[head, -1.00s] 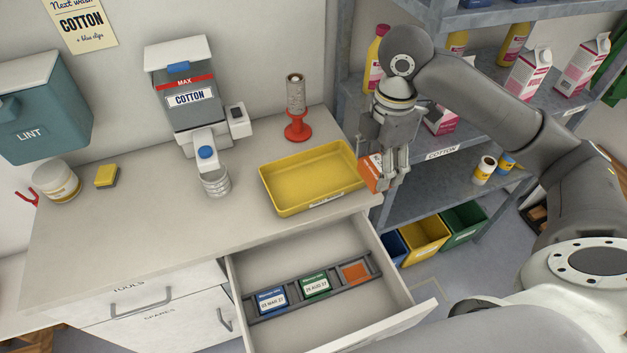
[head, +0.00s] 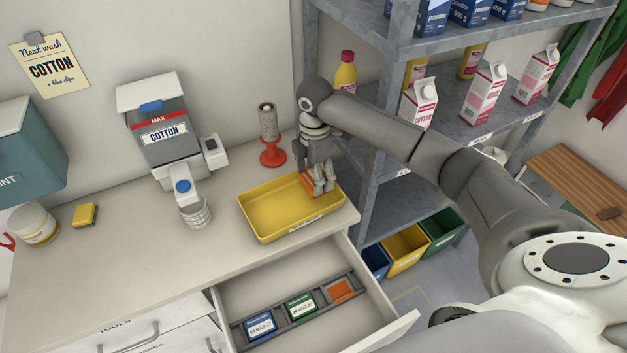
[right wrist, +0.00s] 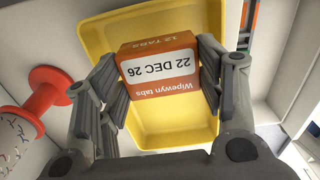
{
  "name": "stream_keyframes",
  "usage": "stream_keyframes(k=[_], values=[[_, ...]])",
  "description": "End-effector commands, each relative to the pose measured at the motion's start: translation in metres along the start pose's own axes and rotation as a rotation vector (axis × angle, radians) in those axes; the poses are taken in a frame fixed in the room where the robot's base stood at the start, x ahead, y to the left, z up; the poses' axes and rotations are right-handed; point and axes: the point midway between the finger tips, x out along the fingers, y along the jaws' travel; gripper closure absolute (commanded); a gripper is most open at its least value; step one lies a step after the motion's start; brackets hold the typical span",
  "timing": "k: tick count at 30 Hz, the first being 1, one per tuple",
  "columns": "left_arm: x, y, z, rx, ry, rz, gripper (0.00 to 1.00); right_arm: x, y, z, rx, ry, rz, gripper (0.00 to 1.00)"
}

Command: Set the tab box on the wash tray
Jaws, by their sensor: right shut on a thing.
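The orange tab box (right wrist: 160,68), with a white "22 DEC 26" label, is held between the fingers of my right gripper (right wrist: 160,80) in the right wrist view. In the head view my right gripper (head: 318,183) holds the box (head: 307,184) over the right end of the yellow wash tray (head: 262,225). The tray also fills the background of the right wrist view (right wrist: 175,128). I cannot tell whether the box touches the tray floor. My left gripper is out of view.
An open drawer (head: 335,322) below the tray holds blue, green and orange boxes in a rack. A red spool stand (head: 272,155) stands behind the tray. A dispenser (head: 165,135) with a clear cup (head: 196,212) stands to the left. Metal shelving (head: 455,125) is at right.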

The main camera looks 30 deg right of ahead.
Motion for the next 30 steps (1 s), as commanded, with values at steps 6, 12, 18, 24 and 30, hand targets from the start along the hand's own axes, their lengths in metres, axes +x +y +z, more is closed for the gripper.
stream_keyframes(k=[6, 12, 18, 24, 30], values=[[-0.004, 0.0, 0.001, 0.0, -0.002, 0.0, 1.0, 0.016, 0.005, 0.0, 0.002, -0.001, -0.003, 0.63], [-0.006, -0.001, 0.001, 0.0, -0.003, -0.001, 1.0, 0.037, 0.005, 0.0, 0.001, -0.002, 0.001, 0.63], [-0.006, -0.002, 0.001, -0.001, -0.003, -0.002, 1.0, 0.037, 0.005, 0.0, 0.001, -0.002, 0.001, 0.63], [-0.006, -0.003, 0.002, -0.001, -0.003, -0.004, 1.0, 0.041, 0.005, 0.001, 0.001, -0.002, 0.0, 0.29], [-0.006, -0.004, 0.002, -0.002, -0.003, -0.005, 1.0, 0.04, 0.005, 0.0, 0.001, -0.002, 0.0, 0.16]])
